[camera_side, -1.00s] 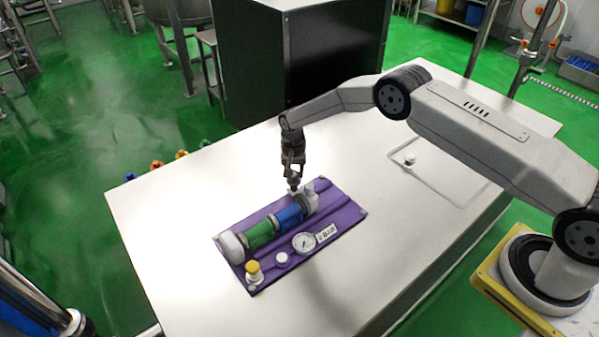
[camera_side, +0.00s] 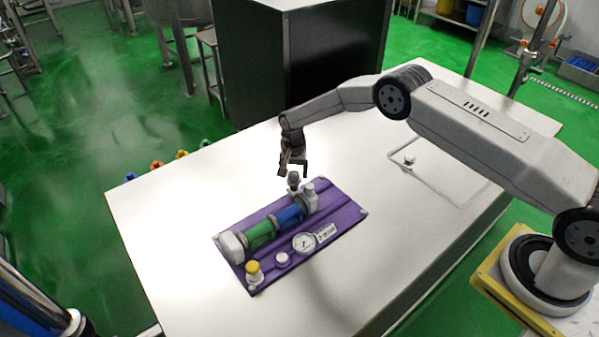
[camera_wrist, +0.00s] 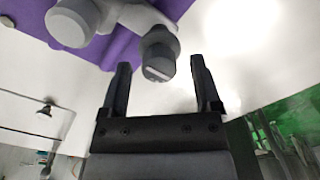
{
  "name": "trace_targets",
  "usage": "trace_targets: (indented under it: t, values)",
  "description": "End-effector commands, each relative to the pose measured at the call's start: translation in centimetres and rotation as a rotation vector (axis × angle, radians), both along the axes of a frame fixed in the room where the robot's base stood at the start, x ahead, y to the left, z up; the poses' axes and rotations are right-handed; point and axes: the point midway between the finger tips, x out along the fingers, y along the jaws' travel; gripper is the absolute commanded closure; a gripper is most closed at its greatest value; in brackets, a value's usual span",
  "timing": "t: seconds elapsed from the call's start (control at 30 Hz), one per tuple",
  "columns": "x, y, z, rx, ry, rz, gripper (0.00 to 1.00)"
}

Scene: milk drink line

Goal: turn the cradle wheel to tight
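The cradle wheel (camera_side: 294,180) is a small grey knob at the far right end of the fixture on the purple base (camera_side: 345,212). In the wrist view the wheel (camera_wrist: 159,58) shows a dark grey end with a pale line across it. My gripper (camera_side: 293,173) is open, its fingers apart just above the wheel. In the wrist view the wheel appears between the two fingertips (camera_wrist: 160,64), with a gap on both sides. The fixture holds a tube with a green section (camera_side: 259,234) and a blue section (camera_side: 290,215).
The base also carries a white dial gauge (camera_side: 304,243), a white label (camera_side: 326,233), a white button (camera_side: 282,258) and a yellow-topped knob (camera_side: 253,267). The white table (camera_side: 180,215) is clear around it. A pale outlined frame (camera_side: 440,180) lies at the right.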

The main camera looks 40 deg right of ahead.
Motion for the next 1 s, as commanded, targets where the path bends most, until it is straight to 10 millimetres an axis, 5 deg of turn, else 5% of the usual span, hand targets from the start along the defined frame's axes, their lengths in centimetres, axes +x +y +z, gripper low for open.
trace_targets:
  t: [0.47, 1.0]
  values:
    - [0.0, 0.0, 0.9, 0.000, 0.001, 0.001, 0.19]
    - [0.0, 0.0, 6.7, 0.000, 0.000, 0.001, 0.19]
